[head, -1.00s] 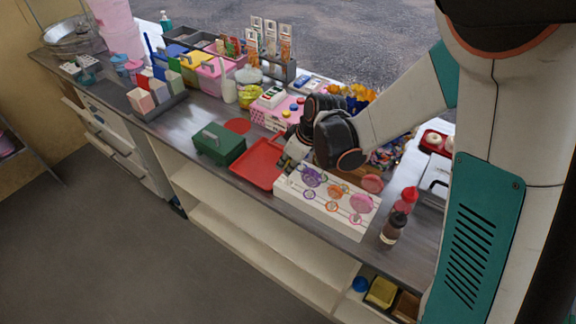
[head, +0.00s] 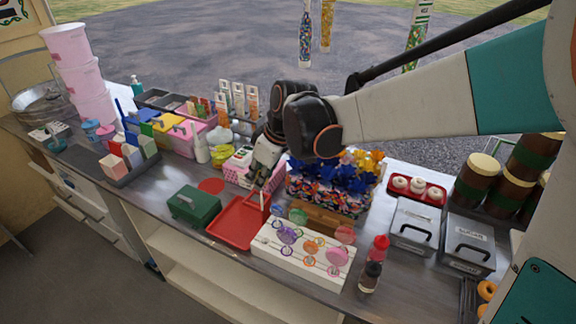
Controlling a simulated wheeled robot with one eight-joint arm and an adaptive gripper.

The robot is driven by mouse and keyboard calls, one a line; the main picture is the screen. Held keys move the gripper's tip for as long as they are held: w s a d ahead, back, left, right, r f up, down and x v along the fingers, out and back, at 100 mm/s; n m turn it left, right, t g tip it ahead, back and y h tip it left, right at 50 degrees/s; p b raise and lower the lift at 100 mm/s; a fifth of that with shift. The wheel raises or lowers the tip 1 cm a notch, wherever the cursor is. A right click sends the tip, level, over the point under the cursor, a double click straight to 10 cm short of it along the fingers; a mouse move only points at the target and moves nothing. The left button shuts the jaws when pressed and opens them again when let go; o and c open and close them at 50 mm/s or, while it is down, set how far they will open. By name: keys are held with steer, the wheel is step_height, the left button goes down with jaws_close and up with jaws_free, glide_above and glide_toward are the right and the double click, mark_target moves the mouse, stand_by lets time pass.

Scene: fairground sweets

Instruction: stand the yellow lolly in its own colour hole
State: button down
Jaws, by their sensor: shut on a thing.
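My gripper (head: 258,180) points down above the back of the red tray (head: 232,238). It is shut on a lolly, of which a thin pale stick (head: 262,201) shows below the fingers. The lolly's head is hidden or too small to tell, so its yellow colour does not show. The white lolly stand (head: 268,254) lies to the right and nearer the front. It has coloured ring marks and holds upright lollies, among them a purple one (head: 288,235), an orange one (head: 311,247) and a pink one (head: 337,256). I cannot make out a yellow ring.
A green box (head: 194,203) stands left of the tray. Behind the stand are a wooden block (head: 325,221) and a patterned box with blue and yellow flowers (head: 325,190). A red-capped bottle (head: 379,246) and a dark bottle (head: 370,276) stand right of the stand.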

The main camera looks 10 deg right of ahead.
steer(key=shift+s+r, duration=0.15)
steer(key=shift+r, duration=0.25)
